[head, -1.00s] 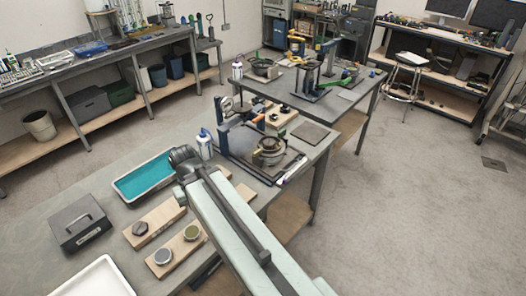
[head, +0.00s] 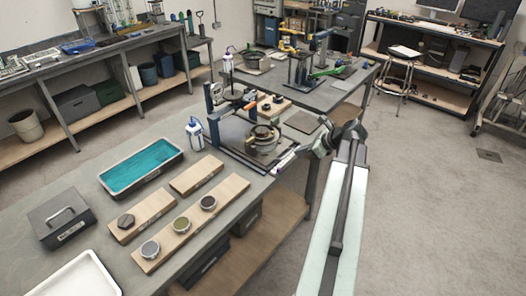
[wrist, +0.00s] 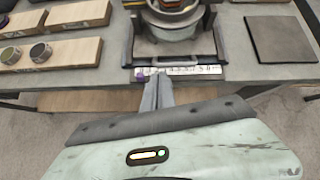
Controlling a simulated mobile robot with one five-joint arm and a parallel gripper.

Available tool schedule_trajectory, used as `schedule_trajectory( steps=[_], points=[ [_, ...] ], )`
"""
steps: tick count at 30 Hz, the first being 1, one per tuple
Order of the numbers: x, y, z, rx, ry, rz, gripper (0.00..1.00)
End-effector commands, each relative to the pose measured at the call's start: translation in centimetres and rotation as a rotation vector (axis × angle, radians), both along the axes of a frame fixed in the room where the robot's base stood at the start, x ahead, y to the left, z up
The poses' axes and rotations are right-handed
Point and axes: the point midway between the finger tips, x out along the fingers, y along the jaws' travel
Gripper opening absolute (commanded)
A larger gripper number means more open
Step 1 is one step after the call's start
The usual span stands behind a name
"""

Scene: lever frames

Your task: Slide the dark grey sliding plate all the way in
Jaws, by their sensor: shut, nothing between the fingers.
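The dark grey sliding plate (wrist: 207,47) lies flat in a low frame on the bench, with a round metal pot (wrist: 172,20) standing over it. In the head view the plate (head: 235,131) shows beside and behind the pot (head: 264,138). A pale marked strip (wrist: 185,71) runs along the near edge. My gripper (wrist: 157,77) is shut and empty, its tips close to this strip; I cannot tell whether they touch. In the head view my wrist is right of the frame, beyond the bench edge, and the fingertips are hard to make out.
A separate dark square mat (wrist: 280,39) lies to the right. Wooden blocks with round knobs (head: 190,223), a teal tray (head: 141,167) and a white bottle (head: 195,134) stand to the left. The floor right of the bench is clear.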

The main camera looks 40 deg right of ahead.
Motion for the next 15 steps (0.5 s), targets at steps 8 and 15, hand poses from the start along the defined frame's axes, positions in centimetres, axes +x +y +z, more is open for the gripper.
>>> schedule_trajectory(
  steps=[8,15],
  points=[
    [-2.0,-3.4,0.5,0.106,-0.029,-0.156,0.0],
    [-0.6,-2.9,-1.0,0.104,-0.026,-0.15,0.0]
  ],
)
